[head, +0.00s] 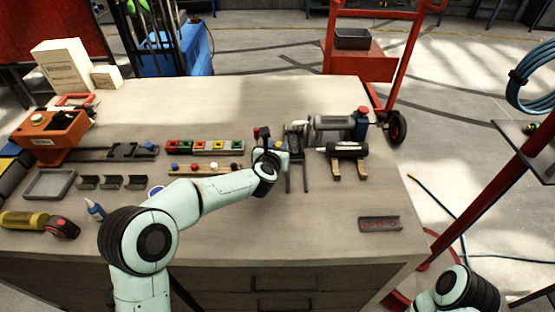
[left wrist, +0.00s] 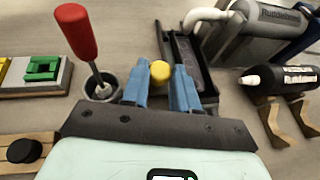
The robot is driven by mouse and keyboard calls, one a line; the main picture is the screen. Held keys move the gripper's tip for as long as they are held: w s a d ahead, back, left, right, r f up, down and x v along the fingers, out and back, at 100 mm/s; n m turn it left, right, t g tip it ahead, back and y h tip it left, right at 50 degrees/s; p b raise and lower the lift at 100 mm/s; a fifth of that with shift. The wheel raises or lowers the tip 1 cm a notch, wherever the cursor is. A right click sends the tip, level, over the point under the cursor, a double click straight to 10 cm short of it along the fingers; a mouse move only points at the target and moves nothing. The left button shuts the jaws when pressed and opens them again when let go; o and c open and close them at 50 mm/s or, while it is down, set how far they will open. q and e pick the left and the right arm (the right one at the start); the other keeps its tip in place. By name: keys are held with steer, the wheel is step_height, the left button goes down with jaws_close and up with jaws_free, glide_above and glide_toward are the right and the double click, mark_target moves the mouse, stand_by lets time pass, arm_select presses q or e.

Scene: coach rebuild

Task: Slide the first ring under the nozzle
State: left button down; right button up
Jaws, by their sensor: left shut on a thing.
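My left gripper (head: 281,147) is over the middle of the bench. In the left wrist view its blue fingers (left wrist: 166,88) are shut on a small round yellow knob (left wrist: 160,72). The knob is at the near end of a dark two-railed track (head: 296,172), which also shows in the left wrist view (left wrist: 188,55). A curved white spout (left wrist: 205,16), which looks like the nozzle, reaches over the track from a grey cylinder (head: 331,123). I cannot make out a ring under the knob or nozzle. My right gripper is out of view.
A red-handled tool (left wrist: 78,35) stands in a grey cup (left wrist: 102,88) left of my fingers. A black cylinder (head: 345,148) rests on wooden supports at the right. A wooden strip with coloured knobs (head: 203,169) lies left. A dark tray (head: 379,224) lies front right, with bare bench around it.

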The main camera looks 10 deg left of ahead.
arm_select(q)
steer(key=shift+w+a+f, duration=0.1)
steer(key=shift+w+f, duration=0.05)
steer(key=shift+w, duration=0.25)
steer(key=shift+s+r, duration=0.2)
steer(key=shift+s, duration=0.1)
steer(key=c, duration=1.1)
jaws_free()
steer(key=b+v, duration=0.2)
steer(key=v, duration=1.1)
steer(key=shift+s+b, duration=0.15)
steer(key=shift+b, duration=0.15)
